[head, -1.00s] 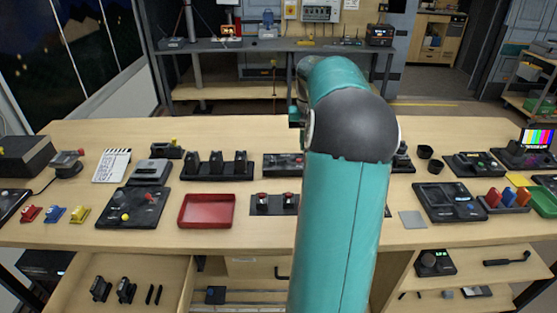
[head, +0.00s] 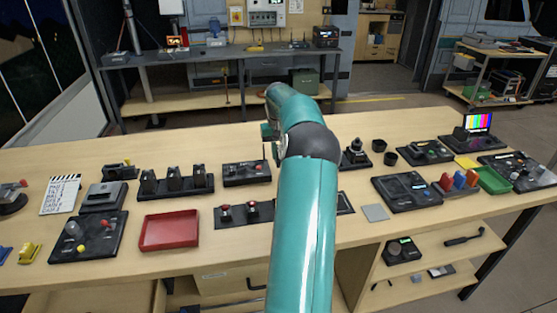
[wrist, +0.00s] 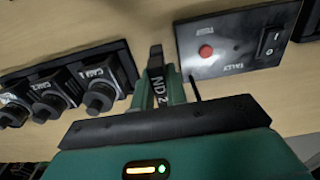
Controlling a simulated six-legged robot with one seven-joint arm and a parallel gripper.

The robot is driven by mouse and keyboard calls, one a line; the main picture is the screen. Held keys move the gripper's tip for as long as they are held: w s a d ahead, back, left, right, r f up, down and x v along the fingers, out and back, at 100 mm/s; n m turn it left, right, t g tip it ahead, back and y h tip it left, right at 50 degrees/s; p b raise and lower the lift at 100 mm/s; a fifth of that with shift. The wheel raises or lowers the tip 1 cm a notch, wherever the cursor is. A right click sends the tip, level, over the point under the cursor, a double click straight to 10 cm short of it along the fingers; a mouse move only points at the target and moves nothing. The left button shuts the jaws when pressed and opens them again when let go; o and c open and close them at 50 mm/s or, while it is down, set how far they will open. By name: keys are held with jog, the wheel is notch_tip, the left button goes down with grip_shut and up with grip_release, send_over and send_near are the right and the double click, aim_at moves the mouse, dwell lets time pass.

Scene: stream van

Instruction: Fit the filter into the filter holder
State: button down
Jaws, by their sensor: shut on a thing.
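My gripper (wrist: 160,92) is shut on the filter, a thin dark piece marked "ND 2" (wrist: 158,72), which stands up between its teal fingers in the wrist view. Bare wood shows around it, between a row of cam units (wrist: 62,92) on the left and a tally panel (wrist: 205,52) on the right. In the head view my gripper (head: 268,136) is small and mostly hidden by my teal arm, above the table beside the tally panel (head: 247,172). I cannot tell which thing is the filter holder; my arm hides part of the table.
Right of my arm are a black upright device (head: 355,153), two dark cups (head: 379,145), a grey square (head: 375,212) and a control panel (head: 406,192).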

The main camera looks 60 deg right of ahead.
jog(key=shift+d+f, duration=0.55)
jog(key=shift+f, duration=1.5)
jog(key=shift+f, duration=0.15)
jog(key=c, duration=1.4)
grip_release()
notch_tip(320, 180, up, 12)
jog(key=shift+r, duration=0.15)
jog(key=shift+w, duration=0.1)
